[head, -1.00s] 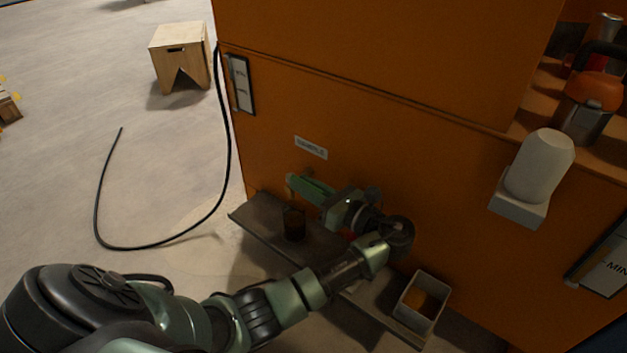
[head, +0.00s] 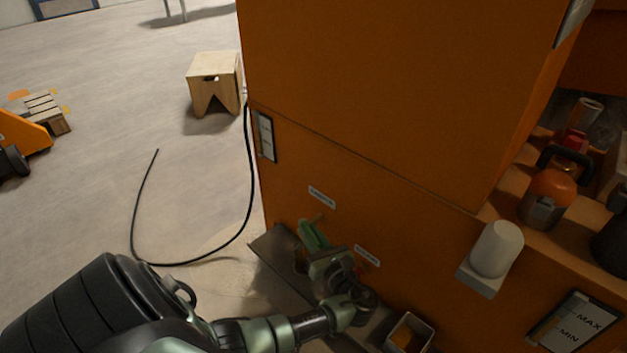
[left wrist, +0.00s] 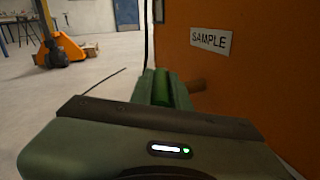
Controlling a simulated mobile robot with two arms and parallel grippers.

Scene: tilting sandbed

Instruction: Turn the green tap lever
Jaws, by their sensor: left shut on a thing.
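The green tap lever (left wrist: 161,88) shows in the left wrist view as a bright green bar between the two fingers of my left gripper (head: 311,235). The gripper is shut on it. In the head view the fingers point up and left against the orange cabinet front, just below the SAMPLE label (head: 321,197). They cover most of the lever there. A brownish stub (left wrist: 197,86) sticks out of the panel beside the fingers in the left wrist view. My right gripper is not in view.
A narrow shelf (head: 272,252) runs below the gripper along the orange cabinet (head: 400,120), with an open square container (head: 410,332) at its right end. A white cylinder (head: 497,248) juts out at right.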

